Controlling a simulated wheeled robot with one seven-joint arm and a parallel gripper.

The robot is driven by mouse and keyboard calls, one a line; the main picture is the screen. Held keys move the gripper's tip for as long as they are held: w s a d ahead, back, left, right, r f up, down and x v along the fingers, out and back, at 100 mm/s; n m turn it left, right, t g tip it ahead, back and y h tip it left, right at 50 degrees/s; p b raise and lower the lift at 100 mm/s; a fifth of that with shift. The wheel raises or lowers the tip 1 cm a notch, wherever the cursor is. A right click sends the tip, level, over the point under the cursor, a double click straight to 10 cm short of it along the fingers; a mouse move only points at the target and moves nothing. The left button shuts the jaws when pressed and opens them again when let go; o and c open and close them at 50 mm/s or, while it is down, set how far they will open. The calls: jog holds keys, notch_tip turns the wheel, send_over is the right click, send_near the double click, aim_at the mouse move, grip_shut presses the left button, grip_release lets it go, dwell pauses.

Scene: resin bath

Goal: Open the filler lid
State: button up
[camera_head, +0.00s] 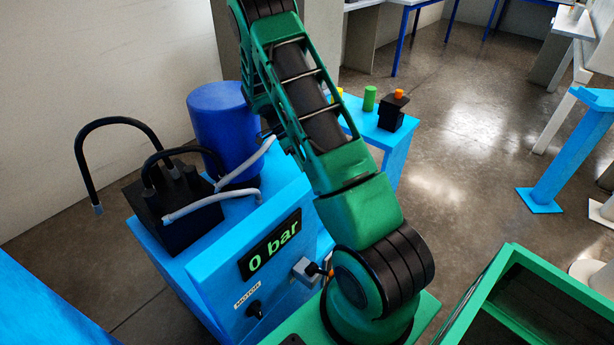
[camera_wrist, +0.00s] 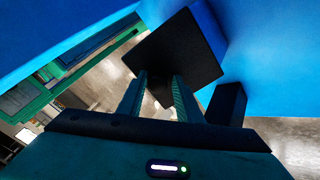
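A black square plate (camera_wrist: 185,50), which may be the filler lid, sits against blue surfaces in the wrist view. It looks tilted in the picture. My gripper (camera_wrist: 159,77) points at it, with its two green fingers apart. A dark piece (camera_wrist: 160,88) attached to the plate shows between the fingers; I cannot tell whether the fingers touch it. In the head view my green arm reaches over the blue machine (camera_head: 228,285), and the gripper is hidden behind it. No lid can be clearly made out there.
A blue drum (camera_head: 217,125) and a black block (camera_head: 175,215) with hoses stand on the machine. Its display (camera_head: 270,245) reads 0 bar, above a motor knob (camera_head: 254,309). A black box with an orange top (camera_head: 392,113) stands behind the arm. A green crate (camera_head: 505,260) is at right.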

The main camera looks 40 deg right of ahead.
jog(key=shift+o, duration=0.6)
jog(key=shift+s, duration=0.1)
notch_tip(320, 180, up, 4)
jog(key=shift+r, duration=0.2)
jog(key=s+a+r, duration=0.1)
jog(key=a+r, duration=0.5)
jog(key=a, duration=0.5)
jog(key=shift+s+a+r, duration=0.2)
jog(key=shift+a+r, duration=0.05)
jog(key=shift+r, duration=0.05)
